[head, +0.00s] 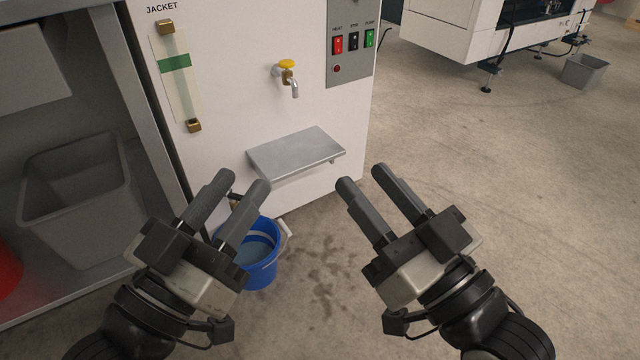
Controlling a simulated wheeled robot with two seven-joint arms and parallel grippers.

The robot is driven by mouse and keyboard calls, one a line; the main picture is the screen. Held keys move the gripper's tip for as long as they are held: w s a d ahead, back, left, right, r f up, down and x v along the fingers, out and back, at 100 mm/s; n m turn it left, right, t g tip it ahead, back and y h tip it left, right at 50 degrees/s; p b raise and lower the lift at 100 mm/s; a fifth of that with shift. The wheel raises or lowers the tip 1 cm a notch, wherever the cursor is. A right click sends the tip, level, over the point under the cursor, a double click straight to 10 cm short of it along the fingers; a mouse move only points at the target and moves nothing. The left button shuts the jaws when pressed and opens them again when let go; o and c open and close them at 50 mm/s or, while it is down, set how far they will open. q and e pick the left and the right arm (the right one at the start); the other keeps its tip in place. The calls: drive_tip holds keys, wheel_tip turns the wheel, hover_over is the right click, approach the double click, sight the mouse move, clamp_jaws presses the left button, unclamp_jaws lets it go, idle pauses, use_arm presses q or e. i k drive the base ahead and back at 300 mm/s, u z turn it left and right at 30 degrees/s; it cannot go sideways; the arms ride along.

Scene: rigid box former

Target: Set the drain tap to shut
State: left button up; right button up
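A tap (289,80) with a yellow handle and a metal spout pointing down is on the white cabinet front, above a metal shelf. Low on the cabinet, a small dark and brass fitting (234,199) shows between my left gripper's fingers, above a blue bucket (262,273). It is mostly hidden, and I cannot tell whether it is the drain tap or how it is set. My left gripper (241,182) is open and empty, in front of this fitting and the bucket. My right gripper (363,178) is open and empty, to the right, over the floor.
The metal shelf (300,150) juts out from the white cabinet (225,95). A sight gauge (177,80) marked JACKET and a switch panel (350,55) are on the cabinet. A grey bin (75,200) stands at left.

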sight(233, 197)
drive_tip(key=z, duration=0.7)
drive_tip(key=i, duration=1.45)
drive_tip(key=u, duration=3.35)
